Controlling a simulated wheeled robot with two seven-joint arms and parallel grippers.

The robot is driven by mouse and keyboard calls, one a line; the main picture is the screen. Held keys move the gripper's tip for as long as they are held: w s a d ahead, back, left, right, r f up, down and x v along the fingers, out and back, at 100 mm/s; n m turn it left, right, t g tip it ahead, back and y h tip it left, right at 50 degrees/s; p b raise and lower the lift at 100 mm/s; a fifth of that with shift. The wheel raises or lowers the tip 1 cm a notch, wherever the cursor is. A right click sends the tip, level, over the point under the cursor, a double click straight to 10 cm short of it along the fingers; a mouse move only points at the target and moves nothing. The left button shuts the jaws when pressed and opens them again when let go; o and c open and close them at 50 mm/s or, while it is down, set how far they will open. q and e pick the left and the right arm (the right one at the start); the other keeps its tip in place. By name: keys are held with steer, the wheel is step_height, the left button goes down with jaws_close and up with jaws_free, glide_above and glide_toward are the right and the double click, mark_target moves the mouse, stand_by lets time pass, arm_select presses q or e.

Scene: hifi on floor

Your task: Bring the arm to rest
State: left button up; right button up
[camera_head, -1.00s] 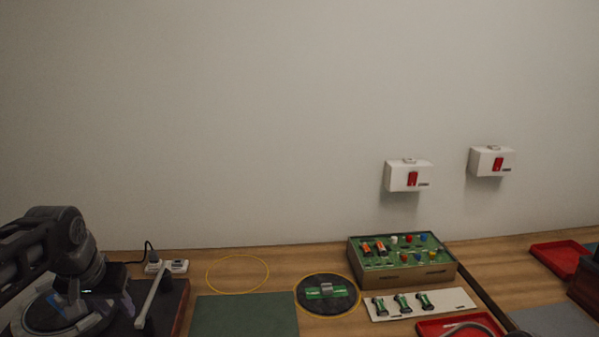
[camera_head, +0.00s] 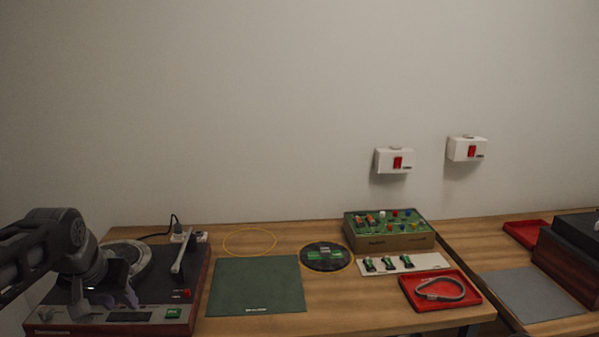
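My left arm comes in from the left edge, and its gripper (camera_head: 112,297) hangs in front of the turntable (camera_head: 196,284), pointing down. The dark gripper covers part of the platter and front panel. Its small, dim fingers do not show clearly whether they are apart or shut, and I cannot tell whether they touch the turntable. No object is visible in them. My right arm and gripper are out of view.
On the wooden table (camera_head: 340,318) are a green mat (camera_head: 258,285), a yellow ring (camera_head: 250,242), a black disc (camera_head: 326,257), a green-topped box (camera_head: 390,243), a white strip (camera_head: 432,261) and a red tray with a grey loop (camera_head: 414,297). Two white boxes (camera_head: 394,160) hang on the wall.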

arm_select(q)
steer(key=w+d+f+t+h, duration=0.1)
steer(key=w+d+f+t, duration=0.1)
steer(key=w+d+f, duration=0.5)
steer(key=s+d+f+h, duration=0.1)
steer(key=d+f, duration=0.3)
steer(key=f, duration=0.3)
steer(key=s+d+f+h, duration=0.1)
steer(key=s+d+f, duration=0.15)
steer(key=f, duration=0.45)
steer(key=s+d+f, duration=0.1)
steer(key=d+f, duration=0.3)
steer(key=f, duration=0.3)
steer(key=s+d+f+g, duration=0.2)
steer(key=s+d+f, duration=0.2)
steer(key=s+f, duration=0.2)
steer(key=s+d+f+g+h, duration=0.1)
steer(key=s+d+f, duration=0.3)
steer(key=s, duration=0.7)
steer(key=s+d+f+g, duration=0.3)
steer(key=s+d+f, duration=0.1)
steer(key=s+f, duration=0.4)
steer(key=shift+s+d+g+h+p, duration=0.15)
steer(key=shift+s+g+h+p, duration=0.2)
steer(key=shift+s, duration=0.35)
